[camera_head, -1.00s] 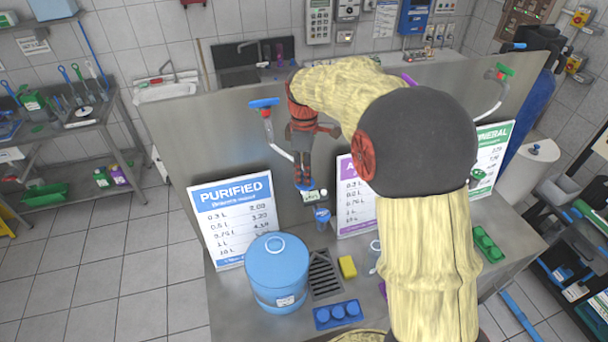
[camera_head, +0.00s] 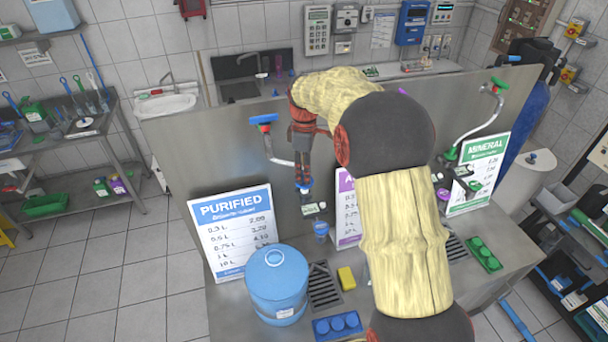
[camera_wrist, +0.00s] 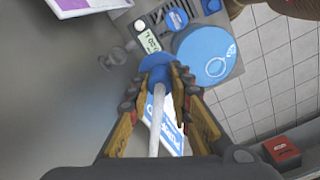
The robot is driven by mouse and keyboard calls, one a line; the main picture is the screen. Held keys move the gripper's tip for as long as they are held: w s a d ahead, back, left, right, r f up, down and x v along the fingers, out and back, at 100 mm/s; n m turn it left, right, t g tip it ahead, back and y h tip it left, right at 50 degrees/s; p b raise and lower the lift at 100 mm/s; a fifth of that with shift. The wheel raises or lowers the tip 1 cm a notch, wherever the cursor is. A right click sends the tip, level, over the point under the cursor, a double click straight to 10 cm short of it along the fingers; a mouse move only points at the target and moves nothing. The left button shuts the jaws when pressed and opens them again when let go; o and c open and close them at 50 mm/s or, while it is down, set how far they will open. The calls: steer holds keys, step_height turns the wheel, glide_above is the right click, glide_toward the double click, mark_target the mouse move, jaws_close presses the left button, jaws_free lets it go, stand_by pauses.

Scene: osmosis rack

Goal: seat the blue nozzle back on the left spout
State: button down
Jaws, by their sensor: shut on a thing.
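My gripper (camera_head: 304,172) points down in front of the steel panel and is shut on the blue nozzle (camera_head: 304,184). In the wrist view, the blue nozzle (camera_wrist: 156,66) shows as a round blue piece between the fingertips. The left spout (camera_head: 277,156) is a white curved pipe below a blue valve handle (camera_head: 264,118); its end is behind my gripper. In the wrist view, the white spout (camera_wrist: 156,120) runs between my fingers up to the nozzle, in line with it. I cannot tell whether the nozzle is seated on the pipe.
The PURIFIED sign (camera_head: 233,225) leans left of my gripper. A small display (camera_head: 313,209) is below the nozzle. The green-handled spout (camera_head: 484,115) is far right.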

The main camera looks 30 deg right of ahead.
steer(key=w+d+p, duration=0.3)
steer(key=w+d, duration=0.3)
steer(key=w, duration=0.3)
steer(key=shift+w, duration=0.35)
stand_by(0.8)
steer(key=shift+f, duration=0.1)
stand_by(0.4)
step_height(320, 180, down, 11)
steer(key=b, duration=0.5)
steer(key=shift+b, duration=0.35)
stand_by(1.8)
steer(key=shift+f, duration=0.45)
stand_by(0.7)
steer(key=shift+f+b, duration=0.65)
steer(key=shift+f, duration=0.3)
steer(key=shift+f, duration=0.1)
